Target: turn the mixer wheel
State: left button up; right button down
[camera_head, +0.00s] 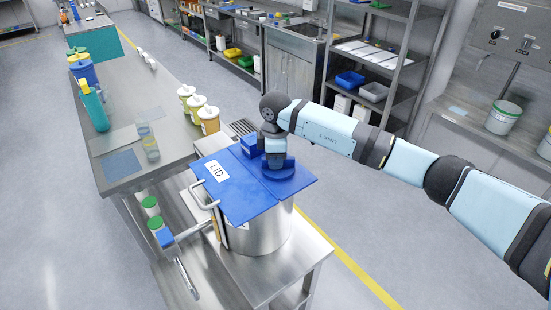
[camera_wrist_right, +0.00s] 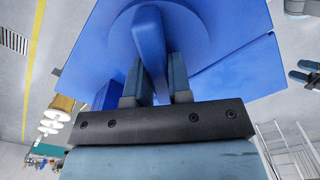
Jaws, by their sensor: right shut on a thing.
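The mixer wheel (camera_head: 284,176) is a blue disc on top of a steel vessel (camera_head: 262,230) with a blue lid (camera_head: 232,192) marked "LID". In the right wrist view the wheel (camera_wrist_right: 190,22) shows a raised blue bar (camera_wrist_right: 150,42) across it. My right gripper (camera_head: 276,160) points down onto the wheel from above. In the right wrist view its fingers (camera_wrist_right: 160,85) stand on both sides of the bar, shut on it. The head view hides the fingertips behind the wrist.
A valve handle (camera_head: 186,275) juts out low in front of the vessel. Shelving (camera_head: 372,60) stands behind; the floor at right is clear.

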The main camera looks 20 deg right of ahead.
jog(key=shift+r, duration=0.1)
jog(key=c, duration=1)
grip_release()
jog(key=shift+c, duration=0.2)
notch_tip(320, 180, up, 14)
jog(key=b, duration=0.2)
